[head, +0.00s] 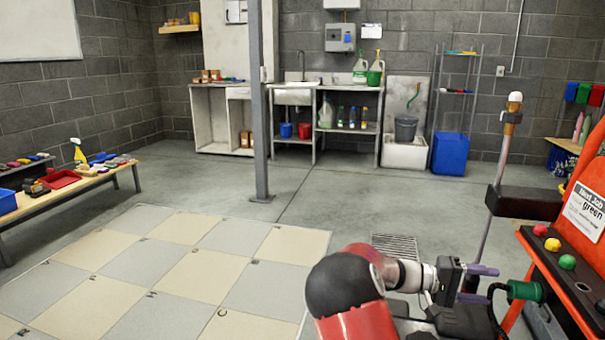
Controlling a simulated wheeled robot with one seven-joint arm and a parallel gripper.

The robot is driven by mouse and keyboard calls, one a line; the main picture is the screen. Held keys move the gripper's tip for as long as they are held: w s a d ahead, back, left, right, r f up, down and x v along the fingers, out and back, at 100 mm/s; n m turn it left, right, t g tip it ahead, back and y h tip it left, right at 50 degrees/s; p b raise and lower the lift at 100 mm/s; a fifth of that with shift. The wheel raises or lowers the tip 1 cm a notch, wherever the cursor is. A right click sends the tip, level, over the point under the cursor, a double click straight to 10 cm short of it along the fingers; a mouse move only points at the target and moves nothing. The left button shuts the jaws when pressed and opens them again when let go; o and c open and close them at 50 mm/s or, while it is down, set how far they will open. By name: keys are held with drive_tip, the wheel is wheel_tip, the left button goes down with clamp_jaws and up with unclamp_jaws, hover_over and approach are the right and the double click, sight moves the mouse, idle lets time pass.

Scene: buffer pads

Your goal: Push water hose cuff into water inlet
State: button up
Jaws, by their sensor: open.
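A green cuff-like piece (526,290) is at the lower right, beside the front of an orange-red machine (575,255). A black hose (493,300) curves up to its left end. Its right end lies close to the machine; I cannot tell whether it is seated in anything. I cannot make out a water inlet. My gripper (489,284) is open, with purple fingertips pointing right toward the green piece. The fingertips look just left of it and empty; the depth gap is unclear.
The machine's panel has red, yellow and green buttons (567,262). A pole (500,150) and a dark padded arm (523,202) stand beside it. A floor drain (396,247) lies behind my arm. Checkered floor pads (190,228) cover the left. The middle floor is clear around a grey post (259,120).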

sight(509, 289)
drive_tip(key=shift+b+x, duration=0.85)
drive_tip(key=shift+x, duration=3.65)
drive_tip(key=c, duration=1.3)
drive_tip(key=shift+v, duration=3.05)
